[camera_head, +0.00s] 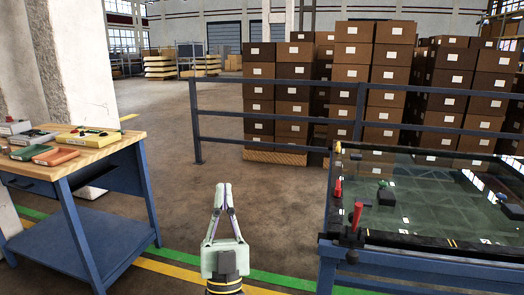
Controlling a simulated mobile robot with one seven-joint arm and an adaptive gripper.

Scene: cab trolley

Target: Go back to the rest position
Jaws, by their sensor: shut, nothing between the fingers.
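My gripper (222,190) is in the lower middle of the head view, pale green-white with dark inner links. It points up in the picture, away from me. Its fingertips meet, and nothing is between them. It is over open floor, between the wooden-topped workbench (105,155) on the left and the dark glass-topped table (440,246) on the right. It touches neither. The rest of my arm below the wrist is cut off by the bottom edge.
Boxes and small devices (55,156) lie on the workbench. Red clamps (357,215) stand at the glass-topped table's near left corner, with small items on its top. A blue railing (270,115) fronts stacked cartons (390,70). The floor (190,195) between is clear.

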